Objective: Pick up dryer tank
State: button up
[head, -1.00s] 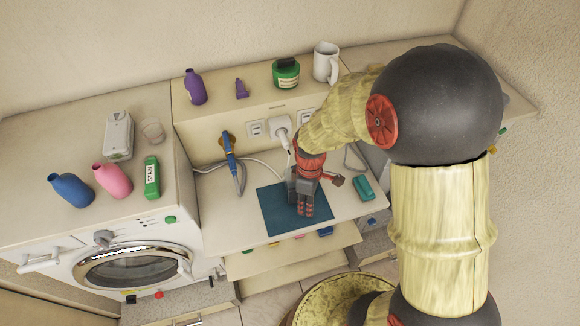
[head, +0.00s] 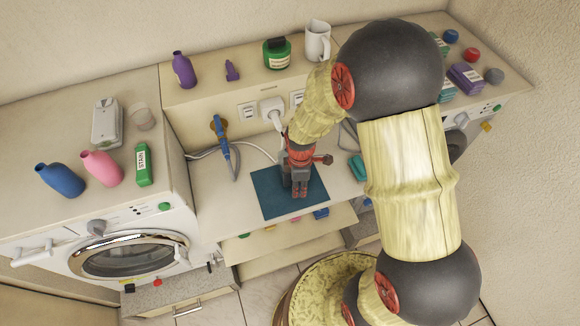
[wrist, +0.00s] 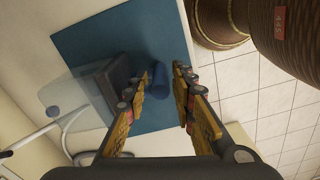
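The likely dryer tank is a see-through pale box (wrist: 72,92) with a dark grey end block (wrist: 108,82) and a small blue cylinder (wrist: 160,80) beside it, over the blue mat in the wrist view. I cannot tell whether these parts are joined. My gripper (wrist: 162,75) is open, its two fingers apart, with the blue cylinder showing between the fingertips. In the head view my gripper (head: 300,188) points down over the blue mat (head: 272,205) and hides most of what lies beneath it.
A washing machine (head: 135,255) stands left, with blue (head: 60,180) and pink (head: 103,167) bottles, a green box (head: 144,165) and a grey-white container (head: 107,122) on top. A blue-handled tool (head: 222,150) lies left of the mat; a teal object (head: 357,167) lies right.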

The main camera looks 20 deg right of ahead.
jog(key=shift+f, duration=0.4)
jog(key=shift+c, duration=0.9)
jog(key=c, duration=0.4)
grip_shut()
